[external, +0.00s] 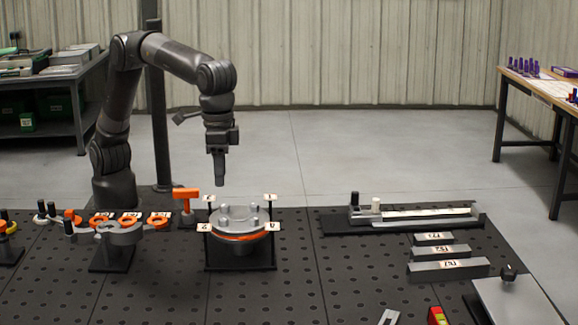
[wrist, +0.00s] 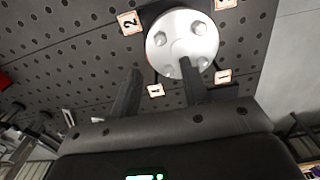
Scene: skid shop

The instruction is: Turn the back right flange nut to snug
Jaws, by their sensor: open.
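The round flange (external: 238,236) has a grey top with an orange band and stands on a dark stand with small numbered tags. Several nuts stand up on it; the back right one in the external view (external: 254,209) is among them. In the wrist view the flange (wrist: 182,50) is a pale disc with nuts around its face. My gripper (external: 219,184) points down above the back of the flange, clear of it. In the wrist view my gripper (wrist: 159,68) has its two fingers spread, with nothing between them. The right finger overlaps the disc's lower edge and partly hides a nut.
An orange-handled tool (external: 186,194) stands just left of the flange. A fixture with orange rings (external: 122,234) is further left. A long dark tray (external: 405,222) and grey blocks (external: 448,269) lie to the right. The perforated table (external: 300,270) between them is clear.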

